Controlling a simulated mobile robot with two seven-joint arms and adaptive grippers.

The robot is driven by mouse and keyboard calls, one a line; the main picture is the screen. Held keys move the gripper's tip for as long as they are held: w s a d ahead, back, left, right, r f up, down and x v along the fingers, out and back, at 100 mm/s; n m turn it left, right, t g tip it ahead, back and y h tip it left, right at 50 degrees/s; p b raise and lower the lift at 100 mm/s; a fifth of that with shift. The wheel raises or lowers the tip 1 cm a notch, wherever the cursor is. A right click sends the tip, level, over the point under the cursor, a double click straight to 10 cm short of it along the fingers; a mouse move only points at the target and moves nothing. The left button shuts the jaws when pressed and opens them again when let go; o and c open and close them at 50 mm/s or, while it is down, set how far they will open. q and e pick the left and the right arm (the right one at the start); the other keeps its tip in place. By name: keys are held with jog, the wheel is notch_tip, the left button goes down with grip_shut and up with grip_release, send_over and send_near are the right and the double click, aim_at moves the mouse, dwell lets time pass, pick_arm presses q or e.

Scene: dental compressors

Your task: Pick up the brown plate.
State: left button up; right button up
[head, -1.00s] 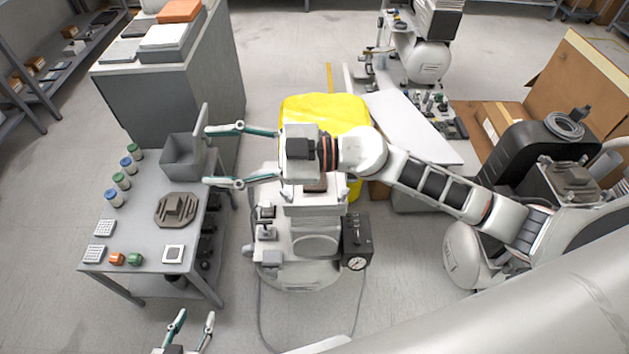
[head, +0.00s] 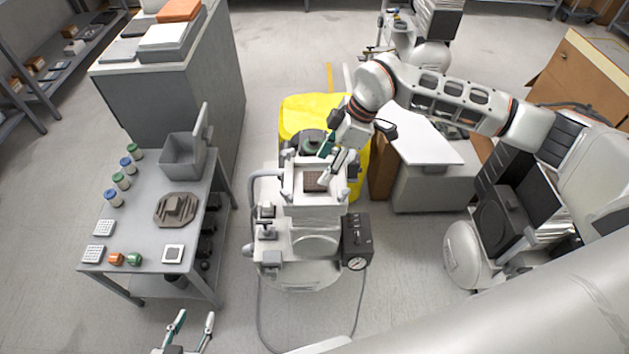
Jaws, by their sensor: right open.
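A small brown square plate (head: 315,181) with a grid-like surface lies in the open top of the white compressor unit (head: 313,212). My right gripper (head: 323,167) is open and points down over this top, just above and beside the plate. I cannot tell whether its fingers touch anything. My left gripper (head: 196,314) is open and empty at the bottom edge, in front of the grey table.
The grey table (head: 142,222) at left holds a brown-grey octagonal part (head: 177,209), an open grey bin (head: 183,157), several small jars and small blocks. A yellow bin (head: 300,110) stands behind the compressor. A black gauge box (head: 356,238) is at its right side.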

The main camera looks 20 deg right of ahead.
aim_at(316, 179)
jog(key=x, duration=0.5)
jog(key=c, duration=1)
